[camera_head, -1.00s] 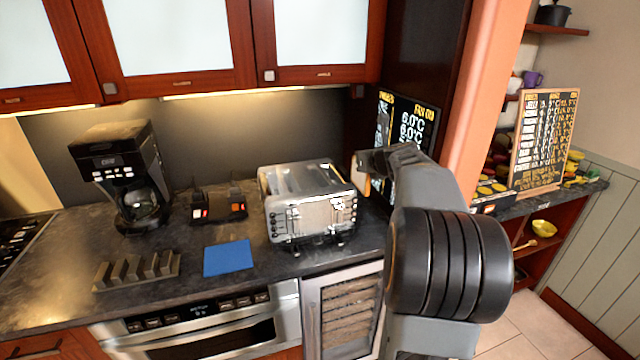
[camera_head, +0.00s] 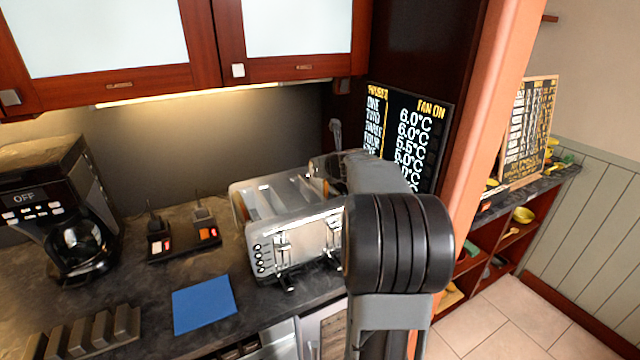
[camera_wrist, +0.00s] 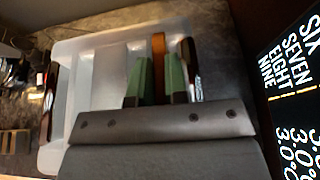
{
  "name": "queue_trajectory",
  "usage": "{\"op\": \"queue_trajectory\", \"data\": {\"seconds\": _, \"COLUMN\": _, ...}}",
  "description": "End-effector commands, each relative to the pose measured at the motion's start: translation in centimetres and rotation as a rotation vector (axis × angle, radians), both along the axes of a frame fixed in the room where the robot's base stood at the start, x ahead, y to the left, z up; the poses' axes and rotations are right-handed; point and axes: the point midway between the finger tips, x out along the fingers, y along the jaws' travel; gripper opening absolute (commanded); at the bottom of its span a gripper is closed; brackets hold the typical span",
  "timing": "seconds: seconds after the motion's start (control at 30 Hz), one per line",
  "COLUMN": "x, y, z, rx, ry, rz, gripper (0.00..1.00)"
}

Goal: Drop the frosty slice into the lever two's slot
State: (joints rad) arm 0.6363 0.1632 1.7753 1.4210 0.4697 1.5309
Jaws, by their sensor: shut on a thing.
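My gripper (camera_wrist: 158,82) shows in the wrist view with its green-tipped fingers shut on a brown slice (camera_wrist: 158,50), which stands on edge between them. The silver toaster (camera_head: 262,235) stands on the counter in the head view, with long slots on top and levers on its front. The gripper is at the toaster's right end, mostly behind my arm. I cannot tell whether the slice's lower edge is inside a slot. No frost can be made out on it.
A chalkboard (camera_head: 408,130) with numbers stands close behind my arm. Left of the toaster are a dark device with red switches (camera_head: 183,243), a blue square (camera_head: 203,304), a slotted rack (camera_head: 85,335) and a coffee maker (camera_head: 65,205). Cupboards (camera_head: 290,40) hang above.

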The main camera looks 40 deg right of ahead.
Motion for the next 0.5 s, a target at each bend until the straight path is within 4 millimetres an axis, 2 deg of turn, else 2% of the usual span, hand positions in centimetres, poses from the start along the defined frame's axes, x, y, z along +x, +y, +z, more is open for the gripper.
{"op": "queue_trajectory", "data": {"seconds": 0.3, "x": -0.1, "y": -0.2, "z": -3.5, "rx": 0.003, "ry": 0.001, "rz": -0.003, "gripper": 0.0}}
{"op": "queue_trajectory", "data": {"seconds": 0.5, "x": -0.1, "y": -0.2, "z": -4.3, "rx": 0.0, "ry": -0.001, "rz": -0.004, "gripper": 0.0}}
